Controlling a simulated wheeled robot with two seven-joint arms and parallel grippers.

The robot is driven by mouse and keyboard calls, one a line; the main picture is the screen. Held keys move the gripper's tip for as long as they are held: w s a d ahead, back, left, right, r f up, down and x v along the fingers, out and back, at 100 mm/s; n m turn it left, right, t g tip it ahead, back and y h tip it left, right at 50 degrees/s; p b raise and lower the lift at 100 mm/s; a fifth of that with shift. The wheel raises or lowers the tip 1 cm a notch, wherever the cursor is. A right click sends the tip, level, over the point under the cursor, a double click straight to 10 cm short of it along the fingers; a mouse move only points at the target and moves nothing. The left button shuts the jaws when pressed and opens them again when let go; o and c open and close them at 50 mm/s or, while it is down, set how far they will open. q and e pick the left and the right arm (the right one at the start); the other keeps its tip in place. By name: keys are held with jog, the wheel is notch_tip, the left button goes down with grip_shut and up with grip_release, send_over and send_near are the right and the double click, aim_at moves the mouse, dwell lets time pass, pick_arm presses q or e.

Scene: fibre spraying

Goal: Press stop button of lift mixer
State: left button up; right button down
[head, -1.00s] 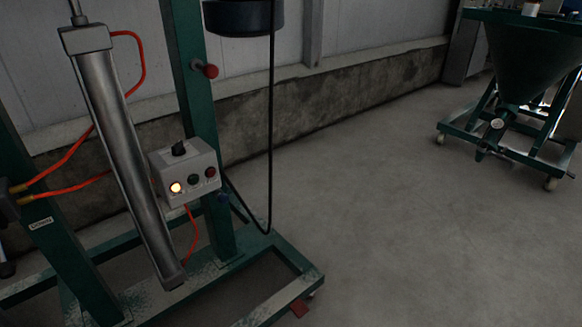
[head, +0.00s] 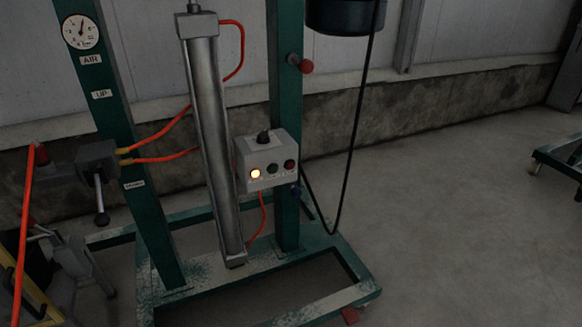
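The lift mixer (head: 287,95) is a green steel frame with a silver cylinder (head: 213,140) standing in front of it. A grey control box (head: 267,160) is fixed to its right post. Neither gripper is in the head view.
A lever valve (head: 97,165) with orange hoses sits on the left post, below a round gauge (head: 80,31). The mixer's base frame (head: 330,295) spreads low across the floor. A black cable hangs right of the box. The floor (head: 460,220) at right is mostly clear.

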pick_arm(q)
grip_shut()
jog(key=shift+w, duration=0.1)
dwell(1.4)
